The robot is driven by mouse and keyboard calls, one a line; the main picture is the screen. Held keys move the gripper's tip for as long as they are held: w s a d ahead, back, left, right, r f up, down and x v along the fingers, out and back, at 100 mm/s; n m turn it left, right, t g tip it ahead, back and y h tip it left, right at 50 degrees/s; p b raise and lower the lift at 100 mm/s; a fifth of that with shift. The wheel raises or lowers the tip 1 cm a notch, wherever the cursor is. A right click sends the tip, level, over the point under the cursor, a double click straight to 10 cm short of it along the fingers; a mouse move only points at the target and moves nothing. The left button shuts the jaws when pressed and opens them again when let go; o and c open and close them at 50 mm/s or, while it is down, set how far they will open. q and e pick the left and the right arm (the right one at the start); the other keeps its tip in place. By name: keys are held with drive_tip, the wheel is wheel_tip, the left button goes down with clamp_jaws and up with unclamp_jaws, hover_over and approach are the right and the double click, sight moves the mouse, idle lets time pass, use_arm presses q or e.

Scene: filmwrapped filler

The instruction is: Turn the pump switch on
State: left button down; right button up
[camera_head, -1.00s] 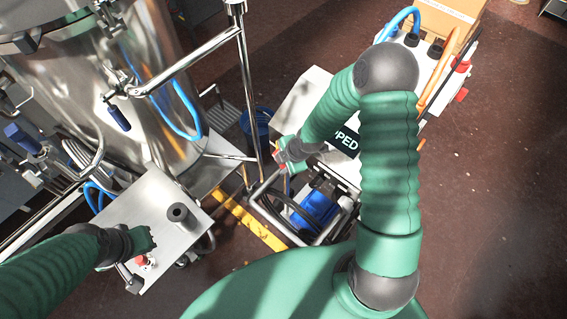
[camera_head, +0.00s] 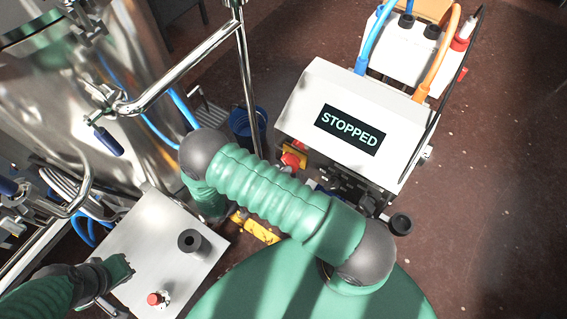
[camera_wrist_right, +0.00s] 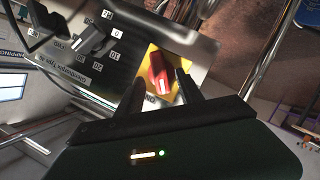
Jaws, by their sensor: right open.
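The pump switch (camera_wrist_right: 160,73) is a red knob on a yellow plate, on the side of the pump unit. It also shows in the head view as a small red and yellow spot (camera_head: 292,160) below the display (camera_head: 349,130), which reads STOPPED. In the right wrist view my right gripper (camera_wrist_right: 159,80) is open, with one dark finger on each side of the red knob; I cannot tell whether they touch it. In the head view my right forearm hides that gripper. My left gripper (camera_head: 122,268) is over the steel plate at lower left; its jaws are unclear.
A black dial (camera_wrist_right: 92,38) with printed numbers sits beside the switch. A steel tank (camera_head: 110,110) and pipe frame (camera_head: 185,70) stand at left. A blue bucket (camera_head: 246,128) stands behind the switch. The steel plate (camera_head: 150,235) carries a red button (camera_head: 154,298). Floor at right is clear.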

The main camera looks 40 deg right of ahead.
sight(290, 163)
drive_tip(key=x, duration=0.2)
drive_tip(key=shift+w+d+f+p, duration=0.15)
drive_tip(key=shift+d+p, duration=0.15)
drive_tip(key=shift+d, duration=0.05)
drive_tip(key=shift+d+f, duration=0.15)
drive_tip(key=shift+d, duration=0.3)
drive_tip(key=c, duration=0.7)
clamp_jaws()
use_arm(q)
drive_tip(key=shift+s+a+r, duration=0.1)
drive_tip(key=shift+a+r, duration=0.2)
drive_tip(key=shift+r, duration=0.15)
